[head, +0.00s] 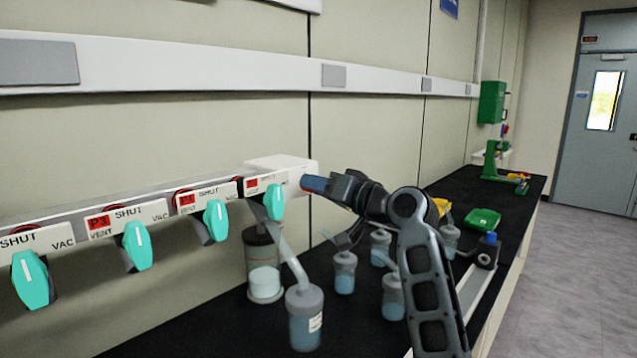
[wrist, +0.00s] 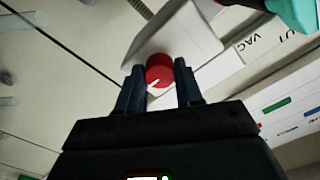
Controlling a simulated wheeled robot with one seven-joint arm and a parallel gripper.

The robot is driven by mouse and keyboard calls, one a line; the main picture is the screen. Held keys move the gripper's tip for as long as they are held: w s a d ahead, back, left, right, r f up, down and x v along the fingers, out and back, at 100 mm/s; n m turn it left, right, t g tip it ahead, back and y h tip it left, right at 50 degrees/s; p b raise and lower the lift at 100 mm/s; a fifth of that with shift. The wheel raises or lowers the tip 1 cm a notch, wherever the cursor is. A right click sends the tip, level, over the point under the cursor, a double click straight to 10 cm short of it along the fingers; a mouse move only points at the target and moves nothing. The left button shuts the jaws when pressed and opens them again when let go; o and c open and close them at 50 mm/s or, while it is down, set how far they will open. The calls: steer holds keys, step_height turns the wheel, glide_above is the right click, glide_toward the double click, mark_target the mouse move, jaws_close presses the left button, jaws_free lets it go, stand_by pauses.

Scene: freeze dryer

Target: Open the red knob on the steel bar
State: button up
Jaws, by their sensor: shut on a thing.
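The red knob (wrist: 160,71) sits on the end of the bar and shows in the wrist view between my gripper's two fingers. It has a small white pointer mark. My gripper (wrist: 160,88) is shut on it, one finger at each side. In the head view my gripper (head: 313,184) is at the right end of the bar (head: 281,164), and the knob is hidden behind its fingers. The bar looks pale there and carries several teal valve handles, with labels reading SHUT, VENT and VAC.
A teal handle (head: 274,202) hangs close to my gripper on the left. A flask (head: 304,318) and several smaller bottles (head: 344,272) stand on the black bench below. A green tray (head: 483,220) and a blue-capped bottle (head: 487,251) are to the right of my arm.

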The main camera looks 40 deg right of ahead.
stand_by(0.5)
steer(key=o, duration=1)
steer(key=shift+o, duration=0.2)
steer(key=shift+s, duration=0.1)
steer(key=s+b, duration=0.1)
steer(key=s, duration=0.6)
steer(key=shift+s+d+b, duration=0.15)
steer(key=shift+s+b, duration=0.15)
steer(key=shift+b, duration=0.1)
